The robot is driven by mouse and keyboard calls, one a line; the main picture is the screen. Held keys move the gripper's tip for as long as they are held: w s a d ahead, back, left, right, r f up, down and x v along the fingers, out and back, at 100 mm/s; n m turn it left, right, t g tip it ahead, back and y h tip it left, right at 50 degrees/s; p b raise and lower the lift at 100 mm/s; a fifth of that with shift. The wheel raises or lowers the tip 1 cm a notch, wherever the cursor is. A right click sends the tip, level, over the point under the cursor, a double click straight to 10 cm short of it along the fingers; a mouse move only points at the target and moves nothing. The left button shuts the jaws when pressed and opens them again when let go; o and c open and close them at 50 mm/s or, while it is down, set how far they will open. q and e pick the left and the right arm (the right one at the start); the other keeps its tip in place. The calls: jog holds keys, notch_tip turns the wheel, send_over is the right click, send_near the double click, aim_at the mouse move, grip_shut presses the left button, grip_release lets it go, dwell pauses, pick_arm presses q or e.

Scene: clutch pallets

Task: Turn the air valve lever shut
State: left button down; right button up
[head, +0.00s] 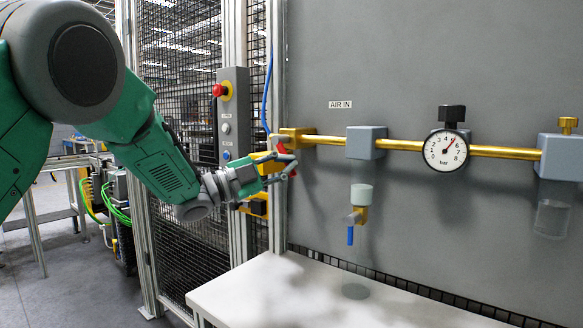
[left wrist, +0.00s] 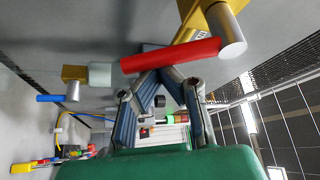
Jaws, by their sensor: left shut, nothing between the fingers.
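The air valve is a brass body (head: 293,138) at the left end of the brass pipe, by the "AIR IN" label. Its red lever (head: 283,148) shows only in part in the head view, beside my gripper. In the left wrist view the red lever (left wrist: 170,57) lies across the picture, its right end at a silver pivot (left wrist: 232,38) by the brass body. My left gripper (head: 291,166) is shut and empty, just below the valve. Its fingertips (left wrist: 157,66) meet close to the lever's left part; I cannot tell whether they touch it. The right gripper is out of view.
A pressure gauge (head: 446,149) and grey blocks sit along the pipe. A button box with a red stop button (head: 220,90) stands left. A white ledge (head: 330,295) lies below; the mesh fence is behind my arm.

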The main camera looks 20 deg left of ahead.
pick_arm(q)
jog(key=shift+w+a+f+m+g+y+b, duration=0.2)
jog(key=shift+a+m+g, duration=0.25)
jog(key=shift+m, duration=0.5)
jog(key=shift+w+a+f+m+g+y+b, duration=0.2)
jog(key=shift+a+f+m+g+y, duration=0.25)
jog(key=shift+m, duration=0.55)
jog(key=shift+w+a+f+m+g+y+b, duration=0.15)
jog(key=shift+a+m+g, duration=0.3)
jog(key=shift+m, duration=0.5)
